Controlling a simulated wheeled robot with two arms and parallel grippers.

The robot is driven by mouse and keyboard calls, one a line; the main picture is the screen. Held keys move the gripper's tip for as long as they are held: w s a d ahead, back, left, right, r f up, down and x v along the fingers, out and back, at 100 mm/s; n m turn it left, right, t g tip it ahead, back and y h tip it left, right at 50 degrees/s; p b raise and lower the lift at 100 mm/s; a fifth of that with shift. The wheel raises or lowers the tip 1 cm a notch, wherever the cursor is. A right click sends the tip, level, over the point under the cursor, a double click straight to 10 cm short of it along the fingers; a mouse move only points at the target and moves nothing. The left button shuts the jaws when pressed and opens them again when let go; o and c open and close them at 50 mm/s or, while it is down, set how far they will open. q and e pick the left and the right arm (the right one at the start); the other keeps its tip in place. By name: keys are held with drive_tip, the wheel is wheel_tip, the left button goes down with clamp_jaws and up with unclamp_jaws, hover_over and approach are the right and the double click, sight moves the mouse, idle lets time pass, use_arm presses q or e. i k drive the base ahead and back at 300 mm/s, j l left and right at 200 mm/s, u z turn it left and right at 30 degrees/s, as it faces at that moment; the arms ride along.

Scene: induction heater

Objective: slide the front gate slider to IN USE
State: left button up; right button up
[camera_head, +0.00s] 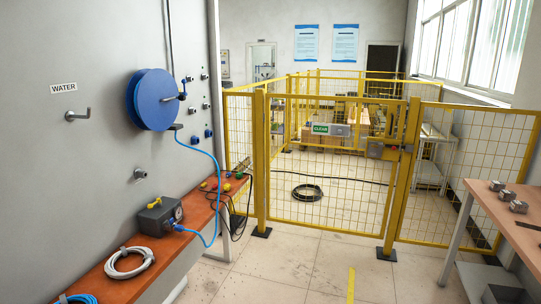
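The yellow mesh front gate (330,190) stands shut between two yellow posts, ahead of me and right of centre. A grey slider plate with a green label (320,128) sits on the gate's upper part. The label appears to read CLEAR, and a bare grey section (338,130) shows to its right. A grey latch box (382,151) is on the gate's right side by the post. Neither of my grippers is in view.
A table (510,222) with metal blocks stands at right. The floor before the gate is clear.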

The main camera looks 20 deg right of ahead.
sight(336, 130)
drive_tip(key=i+l+z, duration=0.3)
drive_tip(key=i, duration=0.15)
drive_tip(key=i+l+z, duration=0.15)
drive_tip(key=i+z, duration=0.15)
drive_tip(key=i, duration=0.2)
drive_tip(key=i+z, duration=0.3)
drive_tip(key=i, duration=0.2)
